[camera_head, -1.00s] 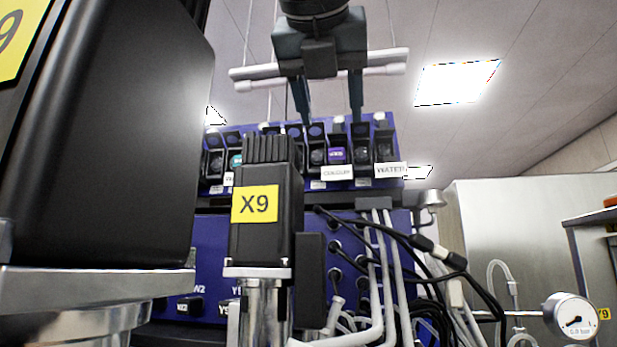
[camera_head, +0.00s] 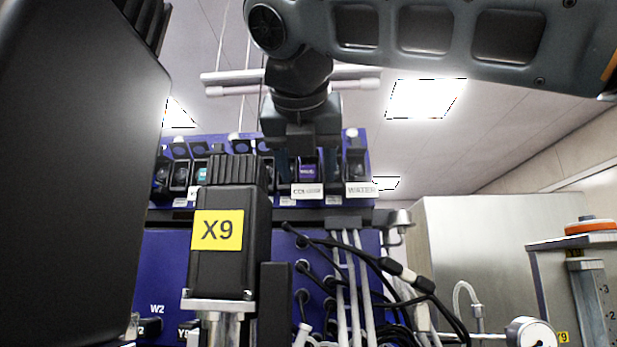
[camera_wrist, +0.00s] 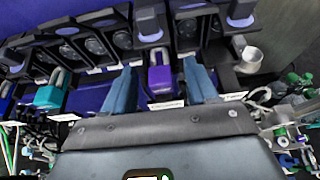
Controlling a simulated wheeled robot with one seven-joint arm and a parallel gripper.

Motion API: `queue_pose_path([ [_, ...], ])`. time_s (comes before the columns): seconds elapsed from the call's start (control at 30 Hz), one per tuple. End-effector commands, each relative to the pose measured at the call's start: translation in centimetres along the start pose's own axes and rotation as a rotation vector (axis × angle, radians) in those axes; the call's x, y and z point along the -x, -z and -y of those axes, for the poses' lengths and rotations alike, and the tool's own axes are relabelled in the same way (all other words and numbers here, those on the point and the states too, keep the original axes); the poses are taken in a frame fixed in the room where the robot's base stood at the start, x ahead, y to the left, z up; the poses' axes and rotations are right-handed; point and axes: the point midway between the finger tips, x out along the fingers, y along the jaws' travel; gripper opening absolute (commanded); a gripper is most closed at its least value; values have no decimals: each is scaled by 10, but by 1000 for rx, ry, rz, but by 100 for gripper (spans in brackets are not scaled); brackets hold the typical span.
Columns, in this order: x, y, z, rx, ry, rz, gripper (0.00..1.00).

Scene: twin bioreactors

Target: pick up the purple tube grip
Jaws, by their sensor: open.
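The purple tube grip (camera_head: 307,173) sits in a slot of the blue rack, above a white label. In the wrist view the purple tube grip (camera_wrist: 160,79) lies between the two blue-grey fingers of my gripper (camera_wrist: 161,90), apart from both. In the head view my gripper (camera_head: 307,166) hangs down over the rack with one finger on each side of the grip. It is open and empty. The grip's lower part and the tube behind it are hidden.
A teal grip (camera_wrist: 49,94) sits in a slot to the left. Dark slot housings (camera_wrist: 94,45) stand close on both sides. A black motor block with the X9 label (camera_head: 218,230) stands in front of the rack. Cables (camera_head: 352,275) hang below, right of it.

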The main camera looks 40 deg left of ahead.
Motion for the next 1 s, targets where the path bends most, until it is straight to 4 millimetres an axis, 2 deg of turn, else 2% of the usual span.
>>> queue_pose_path([
  [0.07, 0, 0, 0, 0, 0, 0, 56],
  [0.63, 1, 0, 0, 0, 0, 0, 2],
  [1.0, 2, -3, 0, -1, 0, 1, 0],
])
